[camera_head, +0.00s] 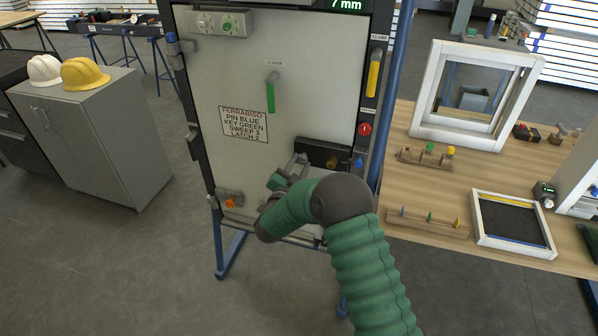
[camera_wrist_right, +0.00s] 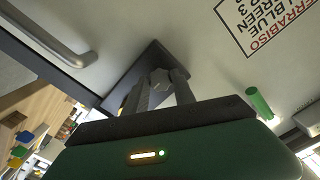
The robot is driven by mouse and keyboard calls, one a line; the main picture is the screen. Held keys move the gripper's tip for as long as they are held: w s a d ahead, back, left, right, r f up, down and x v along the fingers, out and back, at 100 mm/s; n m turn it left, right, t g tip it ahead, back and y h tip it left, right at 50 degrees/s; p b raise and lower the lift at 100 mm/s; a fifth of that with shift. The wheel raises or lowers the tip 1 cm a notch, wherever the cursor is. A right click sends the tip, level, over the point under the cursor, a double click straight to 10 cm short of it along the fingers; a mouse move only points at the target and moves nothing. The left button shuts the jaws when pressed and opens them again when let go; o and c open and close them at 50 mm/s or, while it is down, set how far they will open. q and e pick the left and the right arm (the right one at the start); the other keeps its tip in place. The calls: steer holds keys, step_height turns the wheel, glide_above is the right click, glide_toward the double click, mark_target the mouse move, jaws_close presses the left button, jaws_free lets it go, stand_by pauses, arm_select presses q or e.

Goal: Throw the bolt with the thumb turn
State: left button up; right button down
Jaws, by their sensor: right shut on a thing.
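The upright grey door panel (camera_head: 300,60) stands in a dark frame. A black lock plate (camera_head: 318,149) sits low on its right side, with a brass-coloured round knob (camera_head: 331,162) on it. My right gripper (camera_head: 297,163) reaches the left part of this plate. In the wrist view the plate (camera_wrist_right: 125,72) is behind the fingertips, and my right gripper (camera_wrist_right: 160,85) is shut on a small grey piece, the thumb turn (camera_wrist_right: 160,76). The fingers hide most of it, so its angle is hard to tell. The bolt itself cannot be made out. My left gripper is not in view.
A green handle (camera_head: 270,95) and a printed sign (camera_head: 243,124) are on the panel. A silver bar handle (camera_wrist_right: 48,38) is close by in the wrist view. A wooden bench (camera_head: 430,190) stands right; a grey cabinet (camera_head: 110,130) stands left.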

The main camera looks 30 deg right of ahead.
steer(key=c, duration=1)
jaws_free()
steer(key=shift+c, duration=0.2)
steer(key=shift+s+a, duration=0.1)
steer(key=v, duration=1.6)
steer(key=shift+s+a+b, duration=0.15)
steer(key=shift+a+b, duration=0.15)
steer(key=shift+b, duration=0.05)
